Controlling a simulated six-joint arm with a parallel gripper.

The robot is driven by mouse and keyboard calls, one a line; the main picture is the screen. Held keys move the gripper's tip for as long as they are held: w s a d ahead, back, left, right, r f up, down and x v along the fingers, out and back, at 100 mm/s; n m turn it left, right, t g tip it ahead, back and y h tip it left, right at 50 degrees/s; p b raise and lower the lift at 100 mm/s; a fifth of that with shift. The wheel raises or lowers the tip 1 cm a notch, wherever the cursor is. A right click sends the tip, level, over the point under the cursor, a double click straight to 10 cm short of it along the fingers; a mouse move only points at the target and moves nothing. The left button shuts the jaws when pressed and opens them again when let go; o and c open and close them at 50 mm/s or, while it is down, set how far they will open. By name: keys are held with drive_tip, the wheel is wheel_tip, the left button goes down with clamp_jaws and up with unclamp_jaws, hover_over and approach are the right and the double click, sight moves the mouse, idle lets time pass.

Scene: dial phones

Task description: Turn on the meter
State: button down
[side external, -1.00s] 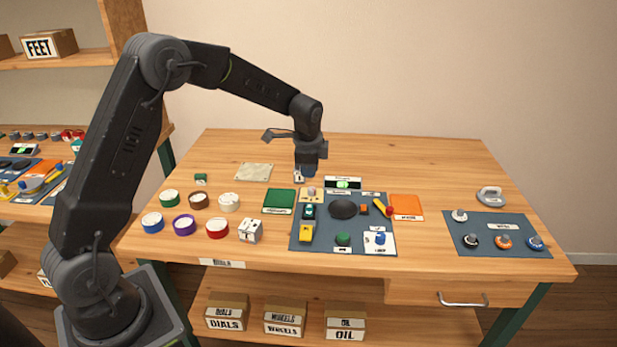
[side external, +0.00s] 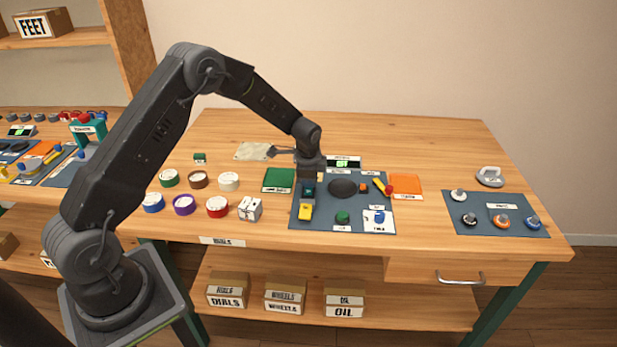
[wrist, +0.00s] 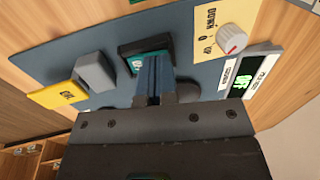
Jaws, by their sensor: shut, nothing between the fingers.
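The meter's panel is the blue-grey board (side external: 335,217) in the middle of the bench. A teal rocker or button in a dark frame (wrist: 133,50) lies on the panel. My gripper (side external: 309,184) is shut and empty, low over this dark-framed control. In the wrist view my blue fingers (wrist: 153,66) overlap its near edge; I cannot tell whether they touch it.
A red-marked grey knob (wrist: 233,38) stands on a cream DOWN/UP plate close by. A black dome (side external: 343,188) is right of my gripper.

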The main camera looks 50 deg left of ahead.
drive_tip(key=shift+a+f, duration=0.1)
drive_tip(key=shift+f, duration=0.2)
drive_tip(key=shift+g, duration=0.3)
drive_tip(key=shift+s+d+r+h, duration=0.15)
drive_tip(key=shift+s+d+h, duration=0.15)
drive_tip(key=shift+s+d, duration=0.35)
drive_tip(key=shift+w, duration=0.1)
wheel_tip(320, 180, up, 14)
drive_tip(key=s+d, duration=0.1)
drive_tip(key=s, duration=0.1)
drive_tip(key=shift+d, duration=0.4)
